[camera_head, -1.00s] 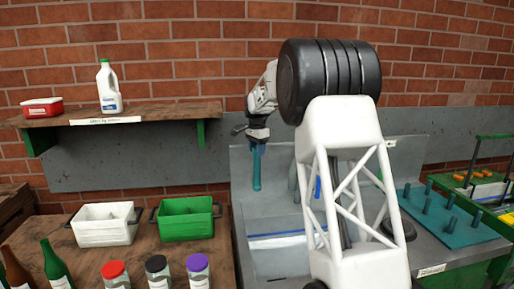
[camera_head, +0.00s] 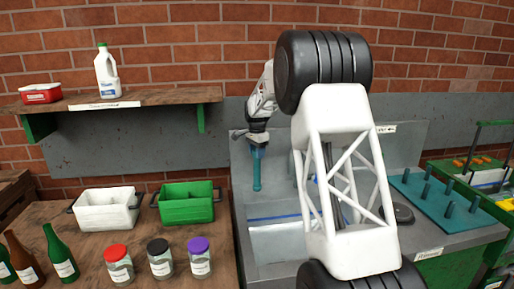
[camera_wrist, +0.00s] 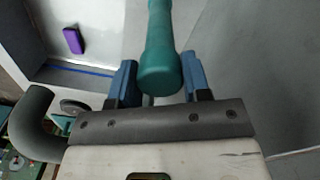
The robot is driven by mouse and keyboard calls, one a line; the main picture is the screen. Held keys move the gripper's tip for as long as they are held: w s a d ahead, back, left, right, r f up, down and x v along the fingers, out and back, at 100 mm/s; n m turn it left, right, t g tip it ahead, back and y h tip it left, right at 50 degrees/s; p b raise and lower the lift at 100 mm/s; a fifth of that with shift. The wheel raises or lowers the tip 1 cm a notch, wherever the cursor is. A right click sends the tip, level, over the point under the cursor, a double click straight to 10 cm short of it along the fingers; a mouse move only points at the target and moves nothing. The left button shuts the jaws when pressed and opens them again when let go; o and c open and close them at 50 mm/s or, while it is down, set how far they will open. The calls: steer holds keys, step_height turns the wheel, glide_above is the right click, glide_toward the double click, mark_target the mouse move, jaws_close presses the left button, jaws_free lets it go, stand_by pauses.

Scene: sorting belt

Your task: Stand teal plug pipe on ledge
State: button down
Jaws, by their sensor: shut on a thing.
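The teal plug pipe (camera_head: 257,172) hangs upright below my gripper (camera_head: 257,146) in the head view, in front of the grey metal back panel of a sink-like basin. In the wrist view the pipe (camera_wrist: 159,50) lies between the two blue fingers of my gripper (camera_wrist: 160,85), which are shut on it, its thicker rounded end towards the camera. The pipe's lower end looks clear of any surface. Which surface is the ledge, I cannot tell for sure.
A wooden shelf (camera_head: 165,96) with a milk jug (camera_head: 106,74) and red tub (camera_head: 41,94) is at left. White (camera_head: 106,211) and green (camera_head: 187,205) bins and jars stand below. A teal peg board (camera_head: 430,212) is at right. A purple block (camera_wrist: 73,40) shows in the wrist view.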

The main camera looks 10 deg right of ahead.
steer(key=shift+f, duration=1.15)
stand_by(0.5)
steer(key=shift+c, duration=2.4)
jaws_free()
steer(key=shift+r, duration=3.85)
